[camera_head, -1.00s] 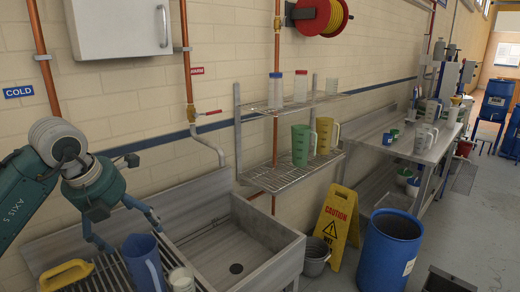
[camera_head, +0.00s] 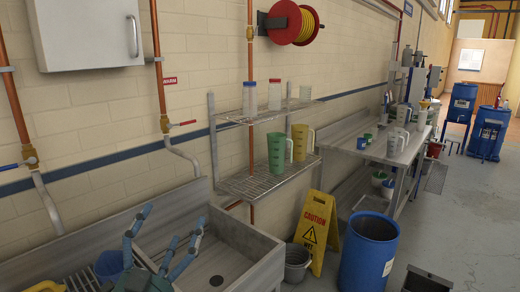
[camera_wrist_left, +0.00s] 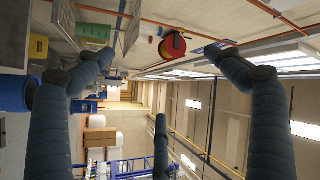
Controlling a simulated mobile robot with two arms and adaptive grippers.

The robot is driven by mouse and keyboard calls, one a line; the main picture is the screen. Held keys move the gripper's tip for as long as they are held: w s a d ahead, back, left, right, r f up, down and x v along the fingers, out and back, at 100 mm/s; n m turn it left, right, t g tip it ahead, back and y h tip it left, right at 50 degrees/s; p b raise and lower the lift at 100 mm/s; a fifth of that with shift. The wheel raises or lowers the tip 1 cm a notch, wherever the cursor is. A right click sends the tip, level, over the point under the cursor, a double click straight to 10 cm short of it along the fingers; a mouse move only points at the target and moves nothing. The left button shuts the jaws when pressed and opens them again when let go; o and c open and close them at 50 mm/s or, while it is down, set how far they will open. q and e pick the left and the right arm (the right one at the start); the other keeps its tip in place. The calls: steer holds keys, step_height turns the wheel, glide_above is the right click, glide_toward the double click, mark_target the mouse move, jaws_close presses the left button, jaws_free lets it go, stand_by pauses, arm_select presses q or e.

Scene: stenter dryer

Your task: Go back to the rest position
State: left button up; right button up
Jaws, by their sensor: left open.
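My left gripper (camera_head: 172,225) is at the lower left of the head view, with its fingers spread, pointing up and empty. It shows in front of the left side of the steel sink (camera_head: 240,240). In the left wrist view its three fingers (camera_wrist_left: 163,75) are wide apart with nothing between them. A blue jug (camera_head: 108,264) stands on the drainboard just left of the gripper, partly cut off by it. My right gripper is not in view.
A wire shelf (camera_head: 262,182) with green (camera_head: 276,153) and yellow (camera_head: 300,142) jugs hangs above the sink. A yellow caution sign (camera_head: 314,232), a grey bucket (camera_head: 298,263) and a blue barrel (camera_head: 369,252) stand right of it. The floor (camera_head: 450,225) at right is largely open.

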arm_select(q)
steer(key=s+a+f+n+g+y, duration=0.2)
steer(key=s+f+g, duration=0.1)
steer(key=f, duration=0.5)
steer(key=s+a+f+n+g+y, duration=0.1)
steer(key=s+a+f+n+g, duration=0.15)
steer(key=f, duration=0.55)
steer(key=s+a+f+n+g+y, duration=0.1)
steer(key=s+f+n+g+y, duration=0.2)
steer(key=f, duration=0.5)
steer(key=s+d+f+g+h, duration=0.2)
steer(key=s+f+g, duration=0.4)
steer(key=s, duration=0.5)
steer(key=s+d+f+g+h, duration=0.1)
steer(key=s+d+f+g, duration=0.15)
steer(key=s+f, duration=0.7)
step_height(320, 180, down, 23)
steer(key=s+g, duration=0.2)
steer(key=s, duration=0.1)
steer(key=s+a+f+b, duration=0.1)
steer(key=s+a+f, duration=0.1)
steer(key=s+f, duration=0.6)
steer(key=s+a+f+g, duration=0.1)
steer(key=s+a+f, duration=0.1)
steer(key=s+f, duration=0.7)
steer(key=shift+s+f+b, duration=0.2)
steer(key=shift+f+b, duration=0.15)
steer(key=shift+f, duration=0.3)
